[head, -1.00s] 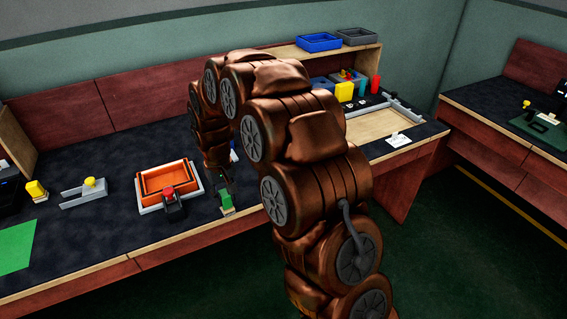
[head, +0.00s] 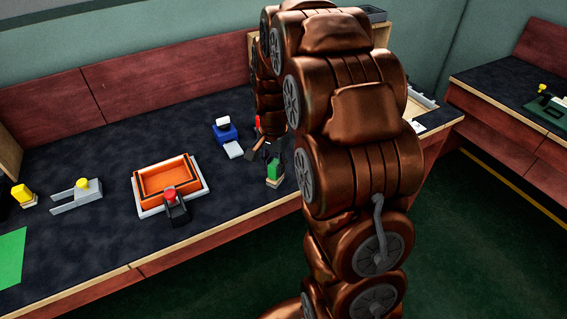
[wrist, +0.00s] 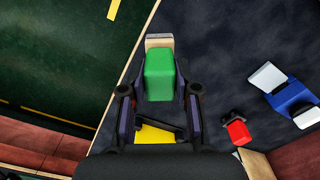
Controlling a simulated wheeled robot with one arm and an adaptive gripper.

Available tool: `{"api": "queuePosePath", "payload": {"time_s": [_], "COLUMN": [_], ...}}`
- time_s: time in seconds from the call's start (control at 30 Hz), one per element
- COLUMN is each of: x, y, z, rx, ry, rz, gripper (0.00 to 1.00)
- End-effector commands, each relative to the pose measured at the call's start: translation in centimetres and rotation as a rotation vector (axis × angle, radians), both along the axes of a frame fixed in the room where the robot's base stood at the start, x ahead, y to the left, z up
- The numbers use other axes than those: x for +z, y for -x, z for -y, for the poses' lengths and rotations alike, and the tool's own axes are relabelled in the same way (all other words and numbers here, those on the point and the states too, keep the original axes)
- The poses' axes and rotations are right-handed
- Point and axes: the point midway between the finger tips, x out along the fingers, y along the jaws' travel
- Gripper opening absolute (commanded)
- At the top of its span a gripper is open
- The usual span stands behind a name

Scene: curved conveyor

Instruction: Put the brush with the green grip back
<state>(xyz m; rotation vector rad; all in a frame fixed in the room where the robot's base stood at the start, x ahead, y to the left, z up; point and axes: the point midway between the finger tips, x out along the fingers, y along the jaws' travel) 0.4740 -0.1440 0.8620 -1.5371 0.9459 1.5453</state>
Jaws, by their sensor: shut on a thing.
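My arm covers part of the bench to the right of the brush.
A blue device with a white top (head: 224,131) stands behind and left of the brush. A red-topped item (wrist: 237,132) is close to my gripper. Further left are an orange tray (head: 150,199), a black item with red knob (head: 175,207), a yellow-knobbed grey fixture (head: 76,195) and a yellow-gripped brush (head: 22,194).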

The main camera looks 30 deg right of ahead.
Motion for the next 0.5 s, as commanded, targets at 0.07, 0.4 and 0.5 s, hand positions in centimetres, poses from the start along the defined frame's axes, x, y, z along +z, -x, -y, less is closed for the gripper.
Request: {"api": "queuePosePath", "payload": {"time_s": [0.07,0.4,0.5], "x": [0.2,0.5,0.4], "y": [1.7,5.6,5.3], "z": [1.9,5.2,5.5], "rx": [-0.160,-0.537,-0.555], "ry": [0.002,0.007,0.006], "rz": [0.001,-0.001,-0.002], "gripper": [0.00,0.00,0.00]}}
